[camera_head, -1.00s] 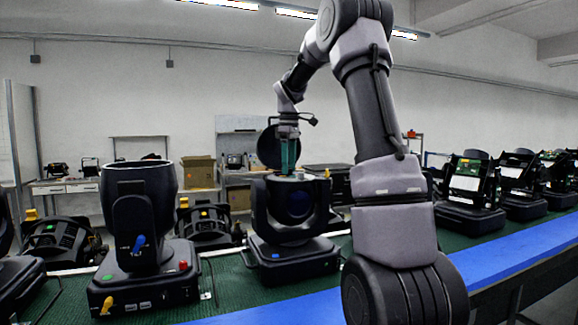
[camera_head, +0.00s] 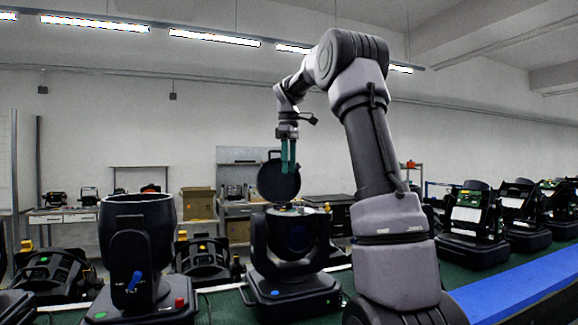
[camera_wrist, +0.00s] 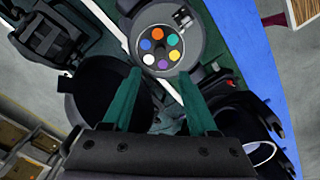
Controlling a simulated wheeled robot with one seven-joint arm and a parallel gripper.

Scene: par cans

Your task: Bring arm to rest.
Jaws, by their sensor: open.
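My gripper (camera_head: 288,155) has teal fingers and points down above the middle par can (camera_head: 292,240), clear of it. In the wrist view my gripper (camera_wrist: 163,105) shows its two fingers spread apart with nothing between them. A disc with several coloured dots (camera_wrist: 161,47) lies in a dark round housing beyond the fingertips. A dark round lid (camera_head: 278,182) stands open behind the fingers, on the middle par can.
A par can with an open round top (camera_head: 140,240) stands to the left. Several more units (camera_head: 472,222) line the green belt (camera_head: 490,277) on the right. A blue rail (camera_head: 520,285) runs along the belt's front edge. The air above the units is free.

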